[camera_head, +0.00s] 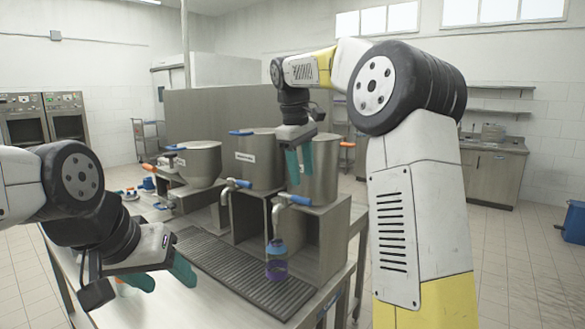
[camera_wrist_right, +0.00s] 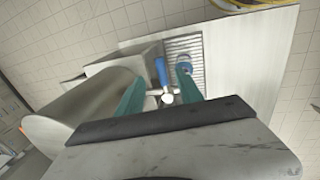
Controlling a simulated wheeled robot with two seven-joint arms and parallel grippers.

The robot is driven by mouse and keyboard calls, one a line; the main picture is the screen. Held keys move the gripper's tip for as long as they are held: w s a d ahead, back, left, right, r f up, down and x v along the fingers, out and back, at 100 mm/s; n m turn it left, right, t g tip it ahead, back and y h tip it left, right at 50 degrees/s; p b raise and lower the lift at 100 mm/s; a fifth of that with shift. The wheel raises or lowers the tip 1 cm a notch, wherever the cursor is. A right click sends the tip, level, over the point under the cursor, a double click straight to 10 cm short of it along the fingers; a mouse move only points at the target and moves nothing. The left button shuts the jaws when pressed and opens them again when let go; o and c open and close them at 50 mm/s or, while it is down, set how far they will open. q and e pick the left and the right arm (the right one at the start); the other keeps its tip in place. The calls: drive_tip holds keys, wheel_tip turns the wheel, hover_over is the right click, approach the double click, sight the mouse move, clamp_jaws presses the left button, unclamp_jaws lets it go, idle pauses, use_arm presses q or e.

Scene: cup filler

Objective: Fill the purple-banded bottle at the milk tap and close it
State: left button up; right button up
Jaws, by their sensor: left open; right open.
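The purple-banded bottle (camera_head: 276,262) stands upright on the drip grate under the right-hand tap (camera_head: 280,207). Its upper part is blue-purple; I cannot tell its fill level or whether it is capped. That tap has a blue handle (camera_head: 293,198). My right gripper (camera_head: 298,166) is open and empty above the tap, with teal fingers pointing down. In the right wrist view the blue handle (camera_wrist_right: 160,70) and the bottle's round blue top (camera_wrist_right: 184,66) show beyond and between the fingertips (camera_wrist_right: 160,95). My left gripper (camera_head: 165,277) is open and empty over the front of the counter, apart from the bottle.
Another tap with a blue handle (camera_head: 236,183) sits left of this one, below a labelled metal vessel (camera_head: 257,158). A further vessel (camera_head: 195,163) stands at left. Small blue and orange items (camera_head: 148,185) lie at the counter's far left. The drip grate (camera_head: 222,262) is otherwise clear.

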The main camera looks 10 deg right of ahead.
sight(305, 199)
drive_tip(key=shift+w+d+f, duration=0.15)
drive_tip(key=shift+f, duration=1)
drive_tip(key=shift+w+d+f, duration=0.15)
drive_tip(key=shift+d+f, duration=0.05)
drive_tip(key=shift+f, duration=1)
drive_tip(key=shift+w+d+f, duration=0.15)
drive_tip(key=shift+f, duration=1)
clamp_jaws()
